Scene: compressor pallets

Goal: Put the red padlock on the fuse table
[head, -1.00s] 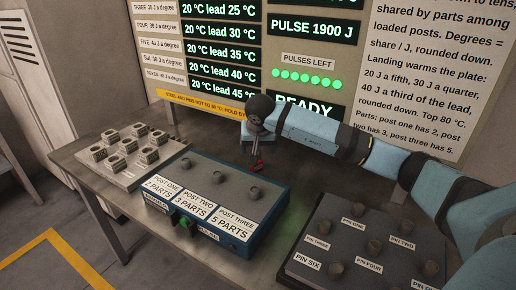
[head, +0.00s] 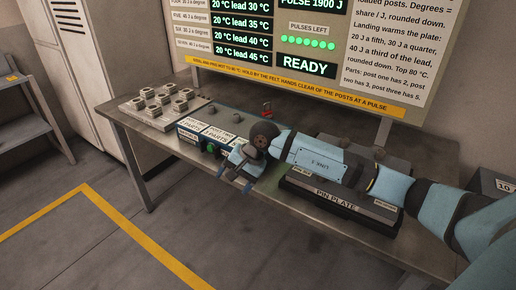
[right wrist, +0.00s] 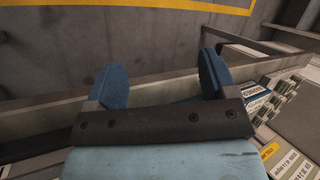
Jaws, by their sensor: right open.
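I read no label saying fuse table; a second grey table (head: 28,88) with a small yellow label stands at the far left. My left gripper is not in view.
A grey block with several metal parts (head: 150,112) stands on the bench's left end. The pin plate (head: 340,203) lies at the right, partly under my right arm. A display board (head: 300,92) rises behind. The floor with a yellow line (head: 148,235) is clear.

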